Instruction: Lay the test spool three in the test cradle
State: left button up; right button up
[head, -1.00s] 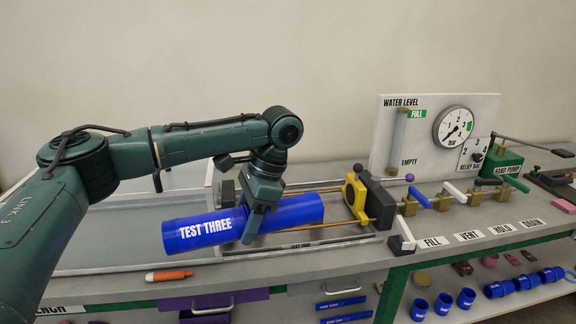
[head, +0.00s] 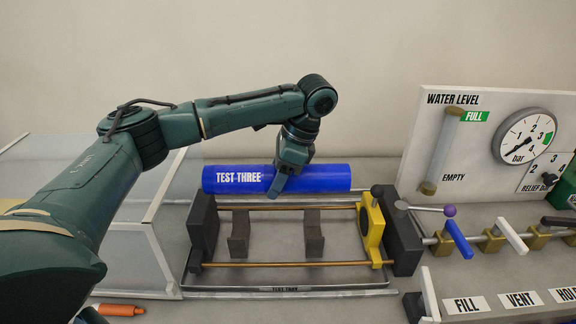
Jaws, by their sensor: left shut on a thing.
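The test spool three (head: 325,177) is a blue pipe marked TEST THREE. My left gripper (head: 280,185) is shut on it near its middle, and the spool lies level across the picture. In the picture it shows just behind the test cradle, and I cannot tell its height. The test cradle has two grey saddle blocks, a left one (head: 239,234) and a right one (head: 314,232), between a dark left end block (head: 203,228) and a yellow clamp (head: 371,230) on the right. Two copper-coloured rods run along it. The saddles are empty. My right gripper is not in view.
The cradle stands in a metal tray (head: 290,292). A clear-walled box (head: 135,255) is at left. Coloured valve handles (head: 458,238) and a gauge board (head: 420,120) stand at right. An orange marker (head: 118,310) lies at the front left.

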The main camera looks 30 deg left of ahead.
aim_at(301, 181)
pick_arm(q)
jog(key=shift+w+f, duration=0.15)
jog(key=shift+f, duration=0.1)
jog(key=shift+r, duration=0.15)
notch_tip(301, 181, down, 9)
jog(key=shift+r, duration=0.2)
dwell(0.7)
jog(key=shift+f, duration=2.25)
dwell(0.8)
jog(key=o, duration=1.3)
jog(key=v, duration=1.3)
jog(key=shift+r, duration=0.1)
